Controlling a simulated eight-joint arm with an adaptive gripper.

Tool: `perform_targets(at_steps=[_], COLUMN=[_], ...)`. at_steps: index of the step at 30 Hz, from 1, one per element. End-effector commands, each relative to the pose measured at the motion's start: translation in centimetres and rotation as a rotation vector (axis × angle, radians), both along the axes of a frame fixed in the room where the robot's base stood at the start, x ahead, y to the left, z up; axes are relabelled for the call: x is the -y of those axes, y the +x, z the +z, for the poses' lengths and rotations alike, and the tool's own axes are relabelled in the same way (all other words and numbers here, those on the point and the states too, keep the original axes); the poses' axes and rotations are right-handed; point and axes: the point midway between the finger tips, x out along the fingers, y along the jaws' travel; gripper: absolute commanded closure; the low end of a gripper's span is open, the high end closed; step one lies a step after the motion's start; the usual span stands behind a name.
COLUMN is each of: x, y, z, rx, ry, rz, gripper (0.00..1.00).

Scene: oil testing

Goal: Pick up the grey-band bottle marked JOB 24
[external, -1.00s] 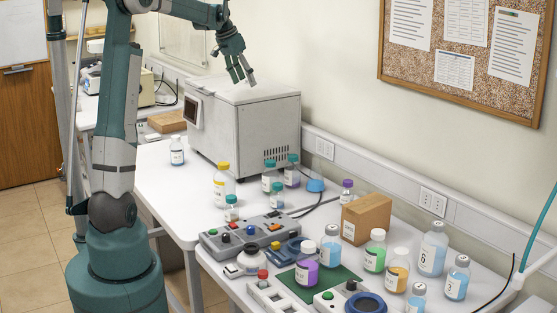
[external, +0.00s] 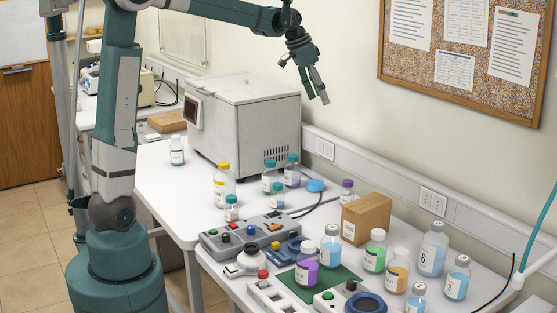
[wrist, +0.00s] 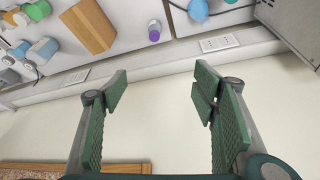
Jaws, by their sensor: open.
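Several capped bottles stand on the white table, but no JOB 24 mark is readable and I cannot tell which one it is. Candidates with pale grey-blue caps are a large blue bottle (external: 432,254), a smaller blue bottle (external: 457,279), a bottle behind the green mat (external: 330,247), and a low bottle at the front edge (external: 415,301). My gripper (external: 318,96) is open and empty, high above the table near the wall, apart from every bottle. Its spread fingers (wrist: 158,95) also show in the wrist view, with only wall between them.
A brown box (external: 366,218) stands beside a purple-capped bottle (external: 347,192); both show in the wrist view, the box (wrist: 88,25) and the cap (wrist: 154,35). A large grey machine (external: 265,130) stands behind. Control panels (external: 245,237) and a green mat (external: 345,284) crowd the front.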

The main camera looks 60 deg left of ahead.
Motion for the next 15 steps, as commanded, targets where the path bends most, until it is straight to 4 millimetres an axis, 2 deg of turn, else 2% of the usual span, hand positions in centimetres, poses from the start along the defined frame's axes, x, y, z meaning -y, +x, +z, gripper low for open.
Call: perform_targets(at_steps=[1,3,15], x=[2.1,4.8,19.3], y=[0.0,-0.1,-2.3], z=[0.0,0.0,-0.3], rx=[0.0,0.0,-0.001], ry=[0.0,0.0,-0.001], rz=[-0.022,-0.048,-0.195], gripper=[0.41,0.41,0.41])
